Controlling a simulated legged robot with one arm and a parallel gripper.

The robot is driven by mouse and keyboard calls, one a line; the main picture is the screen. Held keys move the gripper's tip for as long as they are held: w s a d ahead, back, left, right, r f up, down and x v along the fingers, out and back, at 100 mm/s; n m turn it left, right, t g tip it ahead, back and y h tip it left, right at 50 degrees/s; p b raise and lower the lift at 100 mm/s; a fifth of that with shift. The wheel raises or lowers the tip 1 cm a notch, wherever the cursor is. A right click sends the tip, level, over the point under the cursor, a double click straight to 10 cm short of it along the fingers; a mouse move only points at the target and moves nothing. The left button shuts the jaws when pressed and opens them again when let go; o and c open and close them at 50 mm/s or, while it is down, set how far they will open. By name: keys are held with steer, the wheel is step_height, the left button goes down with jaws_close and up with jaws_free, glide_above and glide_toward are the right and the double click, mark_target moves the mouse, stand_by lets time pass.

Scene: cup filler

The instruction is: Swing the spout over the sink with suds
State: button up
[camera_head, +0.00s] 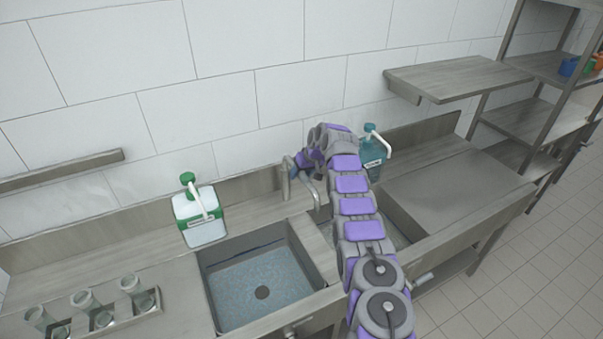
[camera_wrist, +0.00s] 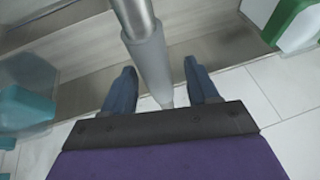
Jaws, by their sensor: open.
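The metal tap stands behind the sinks, its post (camera_head: 285,180) upright and its curved spout (camera_head: 315,196) pointing down near the divider between the basins. The left sink (camera_head: 262,280) has a bluish, speckled surface inside; I cannot tell whether this is suds. The right sink (camera_head: 397,233) is mostly hidden behind my arm. My gripper (camera_head: 302,172) is at the tap, partly hidden by my wrist. In the wrist view my gripper (camera_wrist: 160,68) is open, with a finger on either side of a grey metal tap pipe (camera_wrist: 147,55). Contact is unclear.
A green-capped white jug (camera_head: 199,214) stands behind the left sink, and a teal bottle (camera_head: 372,155) behind the right one. Glasses (camera_head: 85,301) stand in a holder at left front. A wall shelf (camera_head: 458,77) hangs at upper right. The right drainboard (camera_head: 460,197) is clear.

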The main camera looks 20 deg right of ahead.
steer(key=shift+d, duration=0.4)
steer(key=shift+d+f, duration=0.1)
steer(key=shift+d, duration=0.1)
steer(key=c, duration=0.3)
steer(key=shift+a, duration=0.45)
steer(key=c, duration=0.6)
steer(key=shift+c, duration=0.9)
steer(key=shift+d, duration=0.1)
jaws_close()
